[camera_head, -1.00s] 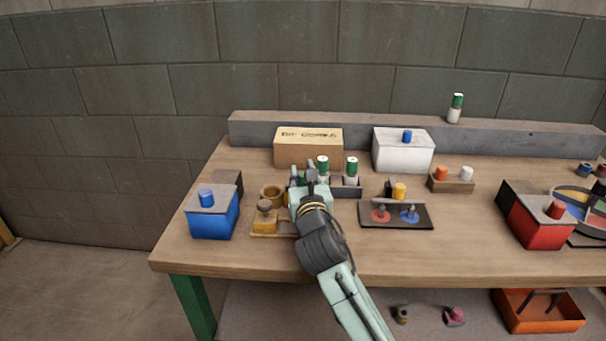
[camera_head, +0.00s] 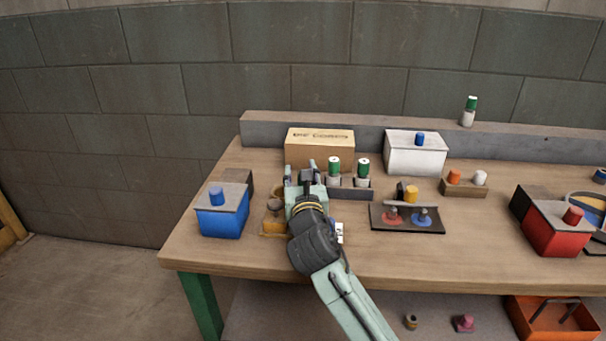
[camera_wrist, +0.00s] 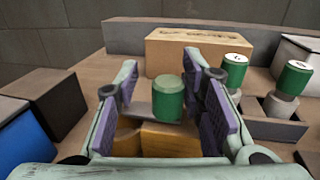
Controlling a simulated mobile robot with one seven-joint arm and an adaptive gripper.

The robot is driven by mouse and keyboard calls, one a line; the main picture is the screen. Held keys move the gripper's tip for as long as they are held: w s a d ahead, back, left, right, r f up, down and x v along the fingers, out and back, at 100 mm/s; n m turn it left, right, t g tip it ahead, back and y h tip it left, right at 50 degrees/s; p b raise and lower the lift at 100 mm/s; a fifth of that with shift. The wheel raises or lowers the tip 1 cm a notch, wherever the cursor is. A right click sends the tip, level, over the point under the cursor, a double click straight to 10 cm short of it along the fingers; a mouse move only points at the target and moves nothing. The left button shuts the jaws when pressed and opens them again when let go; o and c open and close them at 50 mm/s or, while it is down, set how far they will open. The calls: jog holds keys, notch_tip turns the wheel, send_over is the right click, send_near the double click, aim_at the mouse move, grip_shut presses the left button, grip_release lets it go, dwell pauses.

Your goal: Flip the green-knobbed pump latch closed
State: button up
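A green cylindrical knob (camera_wrist: 168,98) shows between the fingers in the wrist view, beside a flat grey piece (camera_wrist: 146,110). I cannot tell whether it is the pump latch's knob. A yellow-orange block (camera_wrist: 170,139) is below it. My gripper (camera_head: 300,174) is open, its fingers spread to either side of the knob, with a visible gap on each side. In the head view my gripper and arm hide this knob. Two green-topped white cylinders (camera_head: 334,168) (camera_head: 362,171) stand in a grey holder (camera_head: 348,194) just right of my gripper.
A cardboard box (camera_head: 320,150) stands behind my gripper. A brass-coloured knobbed piece (camera_head: 274,212) is close to its left. The table's front strip is mostly clear.

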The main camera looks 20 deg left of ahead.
jog(key=shift+o, duration=0.5)
jog(key=shift+d, duration=0.1)
jog(key=shift+s+d, duration=0.15)
jog(key=v, duration=0.7)
